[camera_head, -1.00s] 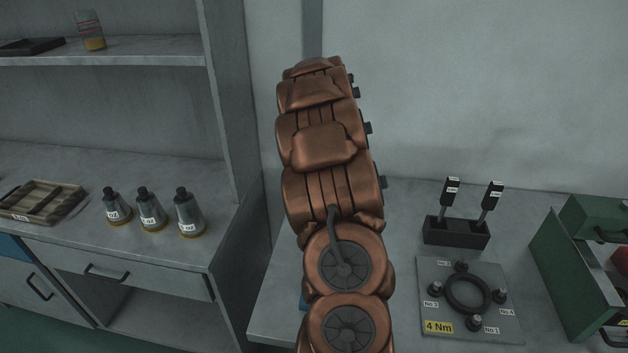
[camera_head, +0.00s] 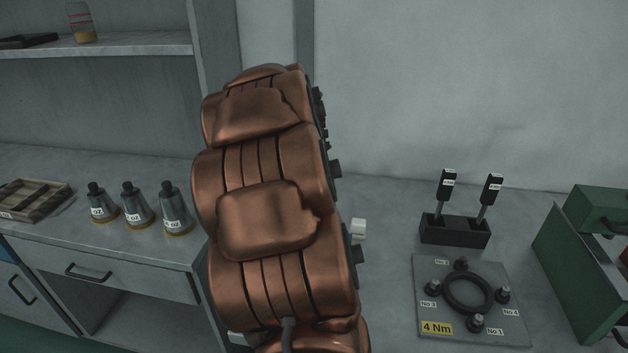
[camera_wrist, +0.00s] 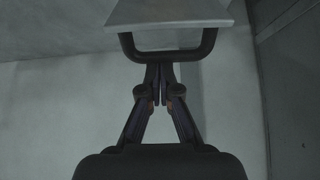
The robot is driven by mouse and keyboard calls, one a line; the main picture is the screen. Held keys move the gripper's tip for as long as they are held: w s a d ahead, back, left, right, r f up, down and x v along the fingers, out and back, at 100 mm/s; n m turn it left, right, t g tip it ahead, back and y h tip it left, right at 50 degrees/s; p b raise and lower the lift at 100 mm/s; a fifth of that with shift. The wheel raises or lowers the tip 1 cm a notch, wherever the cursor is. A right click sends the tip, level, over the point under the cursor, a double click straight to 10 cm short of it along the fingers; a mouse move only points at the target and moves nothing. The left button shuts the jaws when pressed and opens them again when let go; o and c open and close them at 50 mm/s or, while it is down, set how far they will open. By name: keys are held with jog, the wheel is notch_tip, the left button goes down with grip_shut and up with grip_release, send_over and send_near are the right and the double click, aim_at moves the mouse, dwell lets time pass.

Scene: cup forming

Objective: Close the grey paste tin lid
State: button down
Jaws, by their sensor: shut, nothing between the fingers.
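I cannot make out the grey paste tin or its lid for sure in either view. In the wrist view my gripper (camera_wrist: 159,72) is shut, its two fingertips together and empty. Just beyond the tips is a dark loop handle (camera_wrist: 206,45) under a light grey slab (camera_wrist: 170,12). The tips overlap the handle's bar in the picture; I cannot tell whether they touch it. In the head view my copper arm hides my gripper and part of the bench.
A small white block (camera_head: 358,228) shows right of my arm. A black holder (camera_head: 455,232) with two tools, a bolt plate (camera_head: 430,290) marked 4 Nm and a green box (camera_head: 575,270) stand further right. Several labelled cans (camera_head: 135,208) and a wooden tray (camera_head: 35,200) are left.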

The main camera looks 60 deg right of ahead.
jog(key=shift+s+a+f+b, duration=0.25)
jog(key=shift+a+b, duration=0.2)
jog(key=shift+a, duration=0.2)
jog(key=shift+s+a+f+b, duration=0.1)
jog(key=shift+s+a+b, duration=0.1)
jog(key=shift+a+b, duration=0.35)
jog(key=shift+s+a+f+b, duration=0.25)
jog(key=shift+a+b, duration=0.15)
jog(key=shift+a, duration=0.3)
jog(key=shift+s+a+f+b, duration=0.25)
jog(key=shift+a+f+b, duration=0.2)
jog(key=shift+a, duration=0.3)
jog(key=shift+s+a+f+b, duration=0.25)
jog(key=shift+a+f+b, duration=0.2)
jog(key=shift+a, duration=0.25)
jog(key=shift+s+a+r, duration=0.4)
jog(key=shift+s+a, duration=0.15)
jog(key=shift+a, duration=0.9)
jog(key=shift+s+a+r, duration=0.35)
jog(key=shift+s+a, duration=0.25)
jog(key=shift+a, duration=0.8)
jog(key=shift+s+a+r, duration=0.4)
jog(key=shift+s+a, duration=0.15)
jog(key=shift+a, duration=0.9)
